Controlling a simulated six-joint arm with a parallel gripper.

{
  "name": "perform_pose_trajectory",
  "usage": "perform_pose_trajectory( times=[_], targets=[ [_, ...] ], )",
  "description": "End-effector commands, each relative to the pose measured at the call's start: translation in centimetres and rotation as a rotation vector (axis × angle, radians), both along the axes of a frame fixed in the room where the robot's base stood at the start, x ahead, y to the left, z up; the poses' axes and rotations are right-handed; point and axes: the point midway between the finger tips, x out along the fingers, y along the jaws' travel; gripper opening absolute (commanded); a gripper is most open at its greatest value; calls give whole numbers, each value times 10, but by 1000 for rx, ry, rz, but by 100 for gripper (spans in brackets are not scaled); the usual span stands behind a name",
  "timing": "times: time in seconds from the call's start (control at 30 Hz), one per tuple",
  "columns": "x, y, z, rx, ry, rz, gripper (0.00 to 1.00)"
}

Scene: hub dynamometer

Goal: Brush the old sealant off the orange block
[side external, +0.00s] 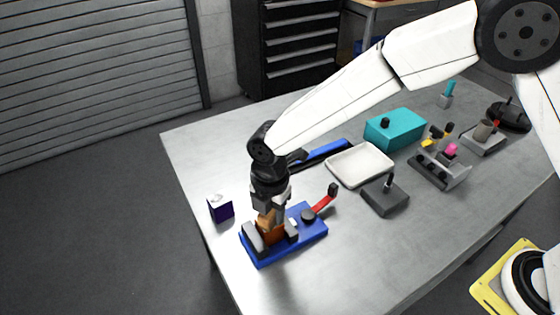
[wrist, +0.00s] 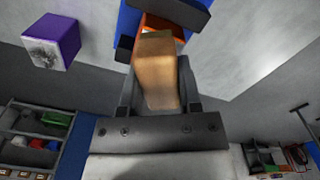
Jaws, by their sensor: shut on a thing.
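My gripper (side external: 268,205) points down over the blue vise (side external: 311,232) and is shut on a tan wooden piece, seemingly the brush handle (side external: 263,220). The handle also shows between the fingers in the wrist view (wrist: 156,75). The orange block (side external: 272,236) sits between the vise's grey jaws, just below the handle. In the wrist view, part of the orange block (wrist: 150,21) shows beyond the handle's end. Bristles are not visible, so I cannot tell whether they touch the block. Any sealant on it is hidden or too small to make out.
A purple block with a pale mottled face (side external: 220,208) stands left of the vise. The vise's red lever (side external: 325,199) sticks up at right. A white tray (side external: 359,165), dark peg block (side external: 384,196), teal box (side external: 396,130) and tool rack (side external: 439,168) stand farther right.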

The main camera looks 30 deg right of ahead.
Motion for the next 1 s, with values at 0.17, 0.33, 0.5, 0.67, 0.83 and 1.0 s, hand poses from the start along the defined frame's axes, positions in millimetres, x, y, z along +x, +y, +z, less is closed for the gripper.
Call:
perform_pose_trajectory(
  times=[0.17,0.33,0.5,0.67,0.83,1.0],
  targets=[
    [-16,0,-1,-2,3,1,0],
    [-26,0,-1,-1,3,0,0],
    [-11,0,-1,-1,3,-2,0],
    [4,0,-1,-1,2,-2,0],
    [19,0,-1,0,1,-1,0],
    [34,-1,-1,0,1,-2,0]
  ],
)
